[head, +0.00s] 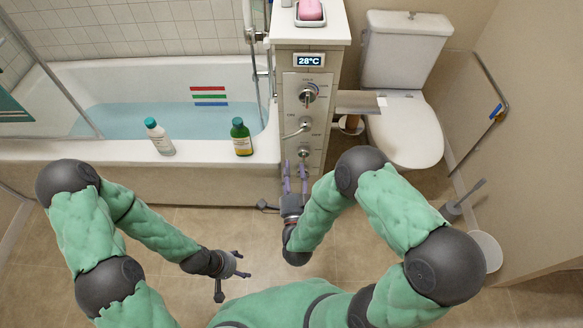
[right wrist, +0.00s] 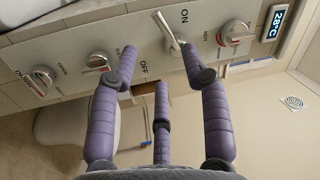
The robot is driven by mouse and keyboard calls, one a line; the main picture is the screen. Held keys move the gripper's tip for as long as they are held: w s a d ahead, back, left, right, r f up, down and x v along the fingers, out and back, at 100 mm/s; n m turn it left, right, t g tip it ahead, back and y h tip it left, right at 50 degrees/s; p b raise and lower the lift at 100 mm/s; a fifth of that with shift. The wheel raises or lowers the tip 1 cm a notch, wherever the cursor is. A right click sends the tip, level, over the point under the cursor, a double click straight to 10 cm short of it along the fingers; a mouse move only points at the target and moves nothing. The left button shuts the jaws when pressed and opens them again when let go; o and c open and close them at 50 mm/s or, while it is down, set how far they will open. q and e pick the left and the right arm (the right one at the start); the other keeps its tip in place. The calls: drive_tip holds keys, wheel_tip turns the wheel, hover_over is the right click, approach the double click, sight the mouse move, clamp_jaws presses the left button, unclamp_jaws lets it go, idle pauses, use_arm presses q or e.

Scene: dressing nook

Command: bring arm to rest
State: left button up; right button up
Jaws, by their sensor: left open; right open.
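My right gripper (head: 295,172) is raised in front of the control panel (head: 318,110), close to its lower part, with its purple fingers pointing toward it. In the right wrist view my right gripper (right wrist: 160,75) has its three fingers spread, with nothing between them. A lever (right wrist: 170,35) marked ON and OFF appears just beyond the fingertips; I cannot tell whether any finger touches it. My left gripper (head: 236,275) is open and empty, low over the floor in front of the bathtub and apart from everything.
The bathtub (head: 90,178) holds water. A white bottle (head: 160,138) and a green bottle (head: 241,138) stand on its front rim. A display (head: 309,61) reads 28°C. The toilet (head: 405,125), a brush (head: 465,200) and a white bin (head: 487,250) are at right. Floor between my arms is clear.

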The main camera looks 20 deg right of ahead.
idle(0.4)
wheel_tip(320, 180, down, 13)
drive_tip(key=a+n+g+y+p, duration=0.1)
drive_tip(key=n+g+y+p, duration=0.2)
drive_tip(key=n+g+y, duration=0.35)
drive_tip(key=s+f+n+g+p, duration=0.1)
drive_tip(key=s+n+g, duration=0.1)
drive_tip(key=s+g, duration=0.2)
drive_tip(key=s+a+f+n+g+y+p, duration=0.1)
drive_tip(key=s+n+g, duration=0.1)
drive_tip(key=s+g, duration=0.2)
drive_tip(key=s+a+f+n+g+p, duration=0.1)
drive_tip(key=s+g, duration=0.3)
drive_tip(key=s, duration=0.5)
drive_tip(key=shift+a+f+n+g, duration=0.25)
drive_tip(key=shift+f+n+g, duration=0.1)
drive_tip(key=shift+f+n, duration=0.3)
